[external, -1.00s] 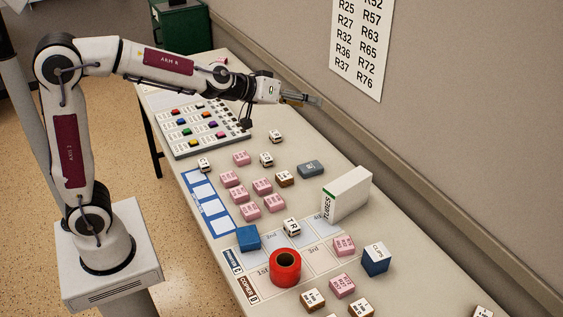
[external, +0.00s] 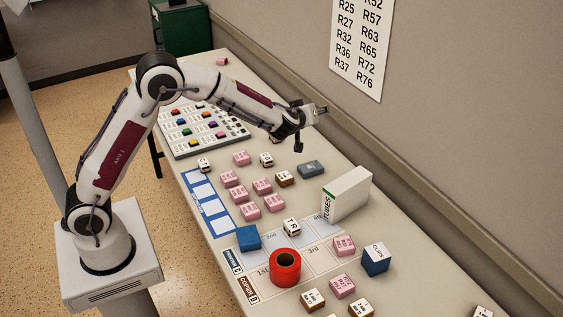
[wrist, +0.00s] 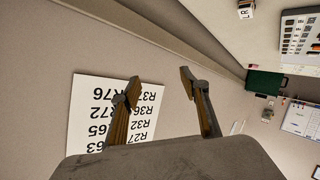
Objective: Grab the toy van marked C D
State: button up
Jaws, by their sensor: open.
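My gripper (external: 321,110) is open and empty, held in the air above the far side of the table, near the wall. In the wrist view my gripper (wrist: 160,84) has its two fingers spread with nothing between them. Several small white toy vans stand on the table: one (external: 204,164) at the left, one (external: 266,159) beyond the pink blocks, and one (external: 292,227) on the printed card that seems to read T R. A brown and white one (external: 285,178) stands near the middle. The other letters are too small to read, so I cannot tell which is marked C D.
Several pink blocks (external: 262,186) lie mid-table. A white TUBES box (external: 347,194), a grey block (external: 311,168), a red tape roll (external: 286,267), a blue block (external: 248,238) and a blue CLIPS box (external: 376,259) stand around. The wall runs close behind the table.

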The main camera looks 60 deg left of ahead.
jog(key=s+a+f+n+g+y, duration=0.2)
jog(key=f, duration=0.4)
jog(key=s+a+f+n+g+y, duration=0.1)
jog(key=s+a+f+g+y, duration=0.15)
jog(key=f, duration=0.35)
jog(key=n+g, duration=0.2)
jog(key=g, duration=0.3)
send_near(267, 157)
jog(key=shift+w+a+f+y, duration=0.25)
jog(key=shift+w+f+y, duration=0.15)
jog(key=shift+f+y, duration=0.05)
jog(key=shift+s+f+g, duration=0.25)
jog(key=shift+s, duration=0.05)
jog(key=shift+x, duration=1.35)
jog(key=shift+r, duration=0.1)
jog(key=shift+x, duration=2.6)
jog(key=shift+r, duration=0.1)
jog(key=shift+c, duration=0.3)
jog(key=c, duration=1.1)
